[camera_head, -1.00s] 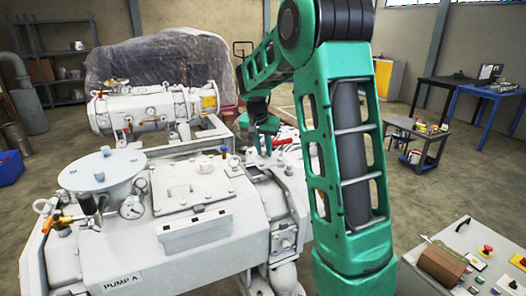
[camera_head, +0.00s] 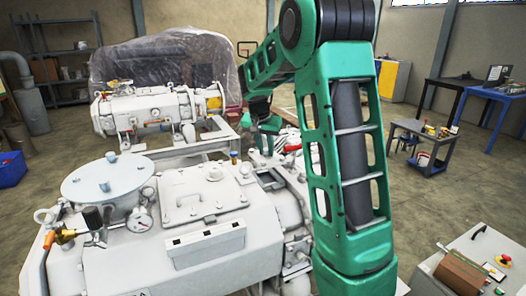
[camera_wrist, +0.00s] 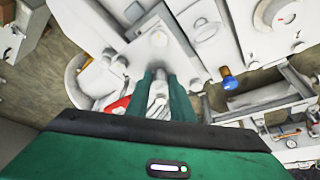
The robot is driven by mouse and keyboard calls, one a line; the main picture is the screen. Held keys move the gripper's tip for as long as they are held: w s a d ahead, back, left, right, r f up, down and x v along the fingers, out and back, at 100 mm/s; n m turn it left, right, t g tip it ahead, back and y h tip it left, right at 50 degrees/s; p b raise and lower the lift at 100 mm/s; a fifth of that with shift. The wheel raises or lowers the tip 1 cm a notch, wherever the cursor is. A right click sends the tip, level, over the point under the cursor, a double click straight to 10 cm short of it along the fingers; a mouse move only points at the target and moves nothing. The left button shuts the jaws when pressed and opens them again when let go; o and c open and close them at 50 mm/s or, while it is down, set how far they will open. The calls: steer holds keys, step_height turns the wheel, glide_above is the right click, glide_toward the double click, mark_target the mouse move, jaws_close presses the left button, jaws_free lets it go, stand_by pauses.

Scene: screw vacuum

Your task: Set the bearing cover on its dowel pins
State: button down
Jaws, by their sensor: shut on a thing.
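My green gripper (camera_wrist: 160,90) is shut on a pale grey part (camera_wrist: 158,96) in the wrist view. Only a narrow piece of this part shows between the fingers, so I cannot tell whether it is the bearing cover. In the head view my gripper (camera_head: 264,128) hangs over the far right end of the white pump (camera_head: 205,235); what it holds is too small to make out there. A red handle (camera_head: 292,148) is just right of the gripper, and red also shows beside the fingers in the wrist view (camera_wrist: 118,105). I cannot pick out the dowel pins.
A blue-capped fitting (camera_wrist: 230,83) stands right of the fingers in the wrist view. A second white machine (camera_head: 160,108) stands behind the pump. A control console (camera_head: 470,262) is at the lower right. A small cart (camera_head: 428,140) stands on open floor.

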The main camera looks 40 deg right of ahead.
mark_target(265, 158)
steer(key=shift+f, duration=2.85)
steer(key=shift+s+f, duration=0.1)
steer(key=shift+f, duration=0.8)
steer(key=c, duration=1.5)
jaws_free()
steer(key=shift+o, duration=0.2)
steer(key=v, duration=1)
steer(key=shift+a+r, duration=0.15)
steer(key=shift+r, duration=0.15)
steer(key=shift+s, duration=0.1)
steer(key=s+a+f+n+y, duration=0.1)
steer(key=s+a, duration=0.2)
steer(key=s, duration=0.9)
steer(key=s+a+f+n+g+y, duration=0.1)
steer(key=s+a+n, duration=0.1)
steer(key=s, duration=1.1)
steer(key=s+a+f+n+g+y, duration=0.1)
steer(key=s+a, duration=0.3)
steer(key=s, duration=0.8)
steer(key=shift+s+a+f+n+y, duration=0.25)
steer(key=shift+f+n+y, duration=0.15)
steer(key=shift+f, duration=0.2)
